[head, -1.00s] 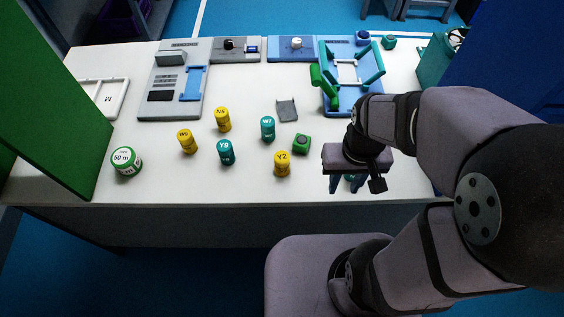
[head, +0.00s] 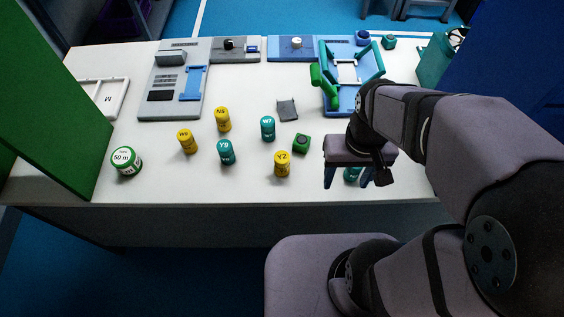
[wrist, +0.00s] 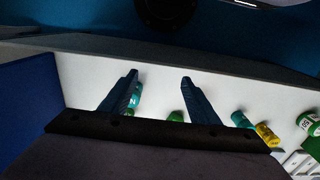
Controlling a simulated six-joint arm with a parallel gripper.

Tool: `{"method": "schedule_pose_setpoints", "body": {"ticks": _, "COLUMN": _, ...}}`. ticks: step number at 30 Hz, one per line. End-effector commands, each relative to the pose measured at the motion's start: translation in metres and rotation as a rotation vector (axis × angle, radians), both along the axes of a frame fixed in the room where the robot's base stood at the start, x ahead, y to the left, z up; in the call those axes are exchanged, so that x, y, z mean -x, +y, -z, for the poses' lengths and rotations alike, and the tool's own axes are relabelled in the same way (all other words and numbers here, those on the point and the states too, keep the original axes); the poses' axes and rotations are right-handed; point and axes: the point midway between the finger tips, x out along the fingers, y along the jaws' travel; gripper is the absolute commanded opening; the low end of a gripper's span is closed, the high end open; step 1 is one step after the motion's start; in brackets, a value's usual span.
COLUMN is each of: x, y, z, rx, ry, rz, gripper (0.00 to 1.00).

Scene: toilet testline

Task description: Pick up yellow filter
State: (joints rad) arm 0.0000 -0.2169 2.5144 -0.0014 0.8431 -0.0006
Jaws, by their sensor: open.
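Three yellow filters stand upright on the white table: one marked Y2 (head: 282,164) nearest the front, one (head: 187,141) at the left, and one (head: 222,119) farther back. My gripper (head: 347,178) is open and empty above the table's front right, to the right of Y2 and apart from it. A teal filter (head: 351,174) shows between and below its fingers, partly hidden. In the wrist view my gripper (wrist: 158,78) has spread fingers, with a teal filter (wrist: 134,98) beside the left one. A yellow filter (wrist: 266,134) shows at the lower right there.
Teal filters (head: 226,152) and (head: 267,128) stand among the yellow ones. Devices and a blue tray (head: 372,103) line the back.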

Motion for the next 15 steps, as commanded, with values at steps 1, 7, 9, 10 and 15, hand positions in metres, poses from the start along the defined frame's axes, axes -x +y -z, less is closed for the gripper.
{"method": "schedule_pose_setpoints", "body": {"ticks": 1, "x": -0.001, "y": 0.000, "z": -0.007, "rx": 0.000, "ry": -0.004, "rz": 0.000, "gripper": 0.56}}
{"method": "schedule_pose_setpoints", "body": {"ticks": 7, "x": -0.014, "y": 0.018, "z": -0.014, "rx": -0.036, "ry": -0.044, "rz": -0.017, "gripper": 0.56}}
{"method": "schedule_pose_setpoints", "body": {"ticks": 9, "x": -0.025, "y": 0.031, "z": -0.010, "rx": -0.063, "ry": -0.082, "rz": -0.025, "gripper": 0.56}}
{"method": "schedule_pose_setpoints", "body": {"ticks": 10, "x": -0.029, "y": 0.037, "z": -0.008, "rx": -0.075, "ry": -0.098, "rz": -0.028, "gripper": 0.56}}
{"method": "schedule_pose_setpoints", "body": {"ticks": 15, "x": -0.060, "y": 0.077, "z": 0.002, "rx": -0.153, "ry": -0.210, "rz": -0.039, "gripper": 0.56}}
